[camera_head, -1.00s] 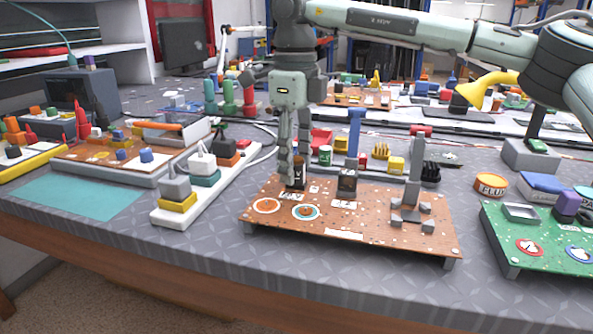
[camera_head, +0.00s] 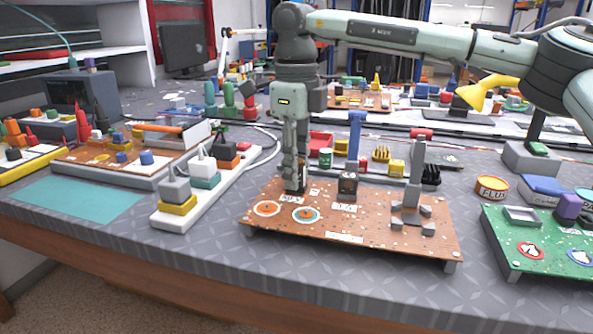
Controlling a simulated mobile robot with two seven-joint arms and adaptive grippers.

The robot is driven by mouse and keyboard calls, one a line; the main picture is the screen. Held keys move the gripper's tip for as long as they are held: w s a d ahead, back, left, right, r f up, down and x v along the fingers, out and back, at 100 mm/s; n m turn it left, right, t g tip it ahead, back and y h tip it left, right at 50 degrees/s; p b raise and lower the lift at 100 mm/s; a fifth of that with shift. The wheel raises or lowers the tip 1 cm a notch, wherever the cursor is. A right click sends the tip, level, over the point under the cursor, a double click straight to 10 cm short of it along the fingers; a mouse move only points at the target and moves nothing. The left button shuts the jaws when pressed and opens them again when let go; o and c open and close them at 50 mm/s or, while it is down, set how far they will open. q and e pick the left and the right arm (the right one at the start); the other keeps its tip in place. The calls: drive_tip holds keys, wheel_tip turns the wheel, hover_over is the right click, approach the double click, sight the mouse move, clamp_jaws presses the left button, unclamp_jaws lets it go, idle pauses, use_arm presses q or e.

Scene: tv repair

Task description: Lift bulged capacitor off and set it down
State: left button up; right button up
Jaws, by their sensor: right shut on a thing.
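The brown circuit board (camera_head: 375,232) stands on short legs at the front middle of the bench. My right gripper (camera_head: 295,186) points down over its back left part. It is shut on a small dark capacitor (camera_head: 295,184), mostly hidden between the fingers; I take it for the bulged one. I cannot tell whether its base touches the board. A second dark capacitor (camera_head: 347,187) stands upright to the right of the gripper. My left gripper is out of view.
A tall grey post (camera_head: 413,185) stands on the board's right part. A white strip with coloured blocks (camera_head: 165,218) lies left of the board. A green board (camera_head: 535,245) stands at the right. Small bins and tools crowd behind. The bench's front strip is clear.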

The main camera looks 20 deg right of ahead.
drive_tip(key=shift+r, duration=0.6)
wheel_tip(320, 180, up, 3)
drive_tip(key=shift+f, duration=0.1)
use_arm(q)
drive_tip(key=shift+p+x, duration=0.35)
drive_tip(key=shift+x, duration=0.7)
use_arm(e)
drive_tip(key=a+r, duration=0.7)
drive_tip(key=a, duration=0.4)
drive_tip(key=shift+w+a, duration=0.35)
drive_tip(key=shift+w, duration=0.05)
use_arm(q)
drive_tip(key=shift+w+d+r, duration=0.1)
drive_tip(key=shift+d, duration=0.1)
